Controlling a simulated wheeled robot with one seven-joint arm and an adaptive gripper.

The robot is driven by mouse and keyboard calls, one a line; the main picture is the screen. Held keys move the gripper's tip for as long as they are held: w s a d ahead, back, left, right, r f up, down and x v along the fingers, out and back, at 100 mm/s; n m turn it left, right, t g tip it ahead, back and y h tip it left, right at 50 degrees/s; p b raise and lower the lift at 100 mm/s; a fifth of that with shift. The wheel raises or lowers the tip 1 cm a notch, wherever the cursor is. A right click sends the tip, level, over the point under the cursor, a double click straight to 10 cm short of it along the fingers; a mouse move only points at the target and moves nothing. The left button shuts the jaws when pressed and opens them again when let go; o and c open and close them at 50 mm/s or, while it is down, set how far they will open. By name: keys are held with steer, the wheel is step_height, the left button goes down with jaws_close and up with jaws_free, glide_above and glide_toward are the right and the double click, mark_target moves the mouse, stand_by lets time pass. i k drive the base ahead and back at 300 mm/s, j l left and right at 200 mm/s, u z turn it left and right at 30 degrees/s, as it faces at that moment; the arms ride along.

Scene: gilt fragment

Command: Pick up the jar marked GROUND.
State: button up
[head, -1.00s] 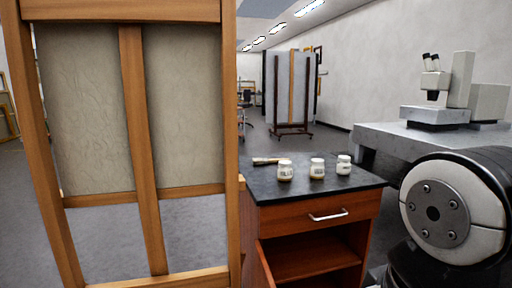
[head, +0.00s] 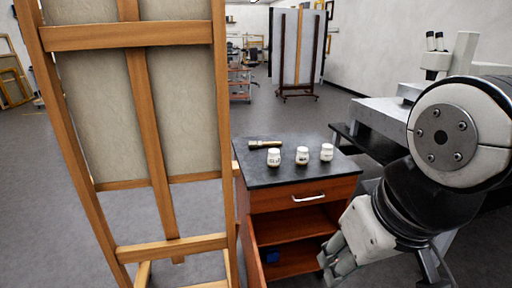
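Three small white jars stand upright in a loose row on the black top of a wooden cabinet (head: 262,179) in the head view: a left jar (head: 274,158), a middle jar (head: 302,156) and a right jar (head: 327,152). Each seems to carry dark lettering, too small to read, so I cannot tell which is marked GROUND. My gripper (head: 340,262) hangs low at the right, in front of the cabinet's open lower part and below the top. It is apart from the jars. Its fingers are partly visible, and their opening is unclear.
A brush-like object (head: 264,144) lies behind the left jar. A large wooden easel (head: 133,36) fills the left. The cabinet's drawer (head: 300,197) is shut; a blue item (head: 272,256) sits inside below. A grey table (head: 385,118) with a microscope stands at right.

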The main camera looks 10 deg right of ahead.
mark_target(326, 153)
steer(key=l+u, duration=0.1)
steer(key=l, duration=0.4)
steer(key=l+u, duration=0.15)
steer(key=l, duration=0.4)
steer(key=k+l+u, duration=0.1)
steer(key=l, duration=0.4)
steer(key=k+l+u, duration=0.1)
steer(key=l, duration=0.4)
steer(key=i+l+u, duration=0.15)
steer(key=l, duration=0.2)
steer(key=i+l+u, duration=0.15)
steer(key=l, duration=0.25)
steer(key=i+l+u, duration=0.1)
steer(key=l, duration=0.3)
steer(key=i+l+u, duration=0.15)
steer(key=l, duration=0.25)
steer(key=i+l+u, duration=0.1)
steer(key=i+l, duration=0.55)
steer(key=i, duration=0.05)
